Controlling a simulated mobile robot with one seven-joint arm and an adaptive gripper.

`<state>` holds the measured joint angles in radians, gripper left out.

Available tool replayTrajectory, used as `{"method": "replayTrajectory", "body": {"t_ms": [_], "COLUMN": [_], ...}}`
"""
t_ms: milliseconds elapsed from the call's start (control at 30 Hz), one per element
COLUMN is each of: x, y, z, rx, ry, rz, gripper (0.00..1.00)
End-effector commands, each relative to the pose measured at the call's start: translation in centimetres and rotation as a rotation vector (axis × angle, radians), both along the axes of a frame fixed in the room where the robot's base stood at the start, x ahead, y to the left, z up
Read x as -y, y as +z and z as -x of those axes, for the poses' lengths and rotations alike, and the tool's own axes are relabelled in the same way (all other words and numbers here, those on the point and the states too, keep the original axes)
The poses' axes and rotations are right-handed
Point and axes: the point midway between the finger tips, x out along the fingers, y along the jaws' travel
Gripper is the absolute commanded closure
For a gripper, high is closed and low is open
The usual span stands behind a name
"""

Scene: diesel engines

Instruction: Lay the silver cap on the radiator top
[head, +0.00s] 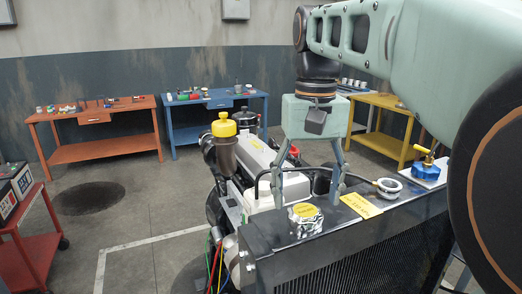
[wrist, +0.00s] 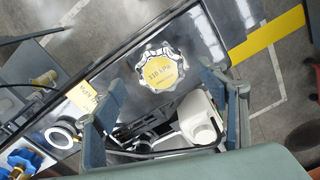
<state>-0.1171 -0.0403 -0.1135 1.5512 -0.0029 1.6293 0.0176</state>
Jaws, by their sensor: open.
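The silver cap (head: 305,214), with a scalloped rim and a yellow disc reading "110 kPa", is at the near left part of the black radiator top (head: 335,222). In the wrist view the cap (wrist: 162,67) lies just beyond and between the fingertips. I cannot tell whether it lies flat on the top or sits over an opening. My gripper (head: 306,196) points down above the cap, its fingers spread on either side. In the wrist view the gripper (wrist: 160,80) is open, with nothing between its fingers.
A white bottle (head: 263,190) and the engine are behind. Orange (head: 95,153) and blue (head: 215,132) tables stand further back.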

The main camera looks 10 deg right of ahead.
Motion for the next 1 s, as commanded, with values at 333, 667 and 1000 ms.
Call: {"method": "replayTrajectory", "body": {"t_ms": [333,667,1000], "x": [0.0,0.0,0.0], "y": [7.0,10.2,10.4], "z": [-0.1,0.0,0.0], "rx": [0.002,-0.001,0.0], "ry": [0.0,0.0,0.0], "rz": [0.0,0.0,0.0], "gripper": [0.33,0.33,0.33]}}
